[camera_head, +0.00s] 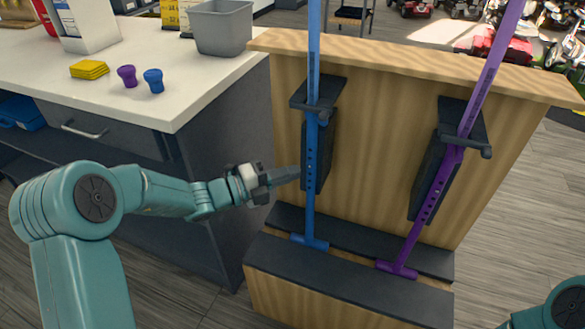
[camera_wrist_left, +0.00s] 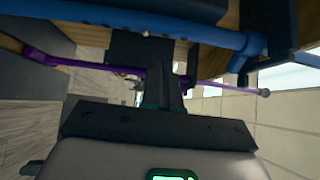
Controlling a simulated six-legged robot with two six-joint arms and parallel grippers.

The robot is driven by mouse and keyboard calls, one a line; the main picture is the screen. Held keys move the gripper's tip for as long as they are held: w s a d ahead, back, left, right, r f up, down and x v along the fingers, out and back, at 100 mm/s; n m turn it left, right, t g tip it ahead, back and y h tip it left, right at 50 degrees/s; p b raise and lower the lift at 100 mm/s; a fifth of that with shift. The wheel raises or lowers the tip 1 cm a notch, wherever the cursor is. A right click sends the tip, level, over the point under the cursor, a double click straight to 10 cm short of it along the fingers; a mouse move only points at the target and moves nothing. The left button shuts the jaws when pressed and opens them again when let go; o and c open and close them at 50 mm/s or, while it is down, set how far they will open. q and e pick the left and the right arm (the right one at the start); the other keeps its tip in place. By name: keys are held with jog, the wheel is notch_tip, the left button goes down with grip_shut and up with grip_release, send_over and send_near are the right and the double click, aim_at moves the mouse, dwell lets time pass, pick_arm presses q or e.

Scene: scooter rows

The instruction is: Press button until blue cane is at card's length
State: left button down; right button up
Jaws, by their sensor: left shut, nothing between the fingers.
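The blue cane (camera_head: 311,205) stands nearly upright in a black bracket on the wooden stand, its foot on the black step. A row of small holes shows along its shaft. I cannot make out the button. A card giving a length is not clearly readable. My left gripper (camera_head: 294,173) is shut and empty, its tip just left of the blue cane's shaft; I cannot tell whether it touches. In the left wrist view a blue tube (camera_wrist_left: 205,36) crosses close beyond the shut fingers (camera_wrist_left: 172,92). My right gripper is out of view; only part of that arm shows at lower right.
A purple cane (camera_head: 433,195) leans in a second bracket to the right. The white counter (camera_head: 190,82) at left holds a yellow stack (camera_head: 90,69), purple and blue knobs (camera_head: 153,80) and a grey bin (camera_head: 222,27). Scooters stand behind the wooden stand (camera_head: 380,110).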

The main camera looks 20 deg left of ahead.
pick_arm(q)
jog(key=p+v, duration=0.1)
jog(key=v, duration=0.8)
jog(key=shift+a+r, duration=0.1)
jog(key=shift+r, duration=0.1)
jog(key=shift+f, duration=0.1)
dwell(1.0)
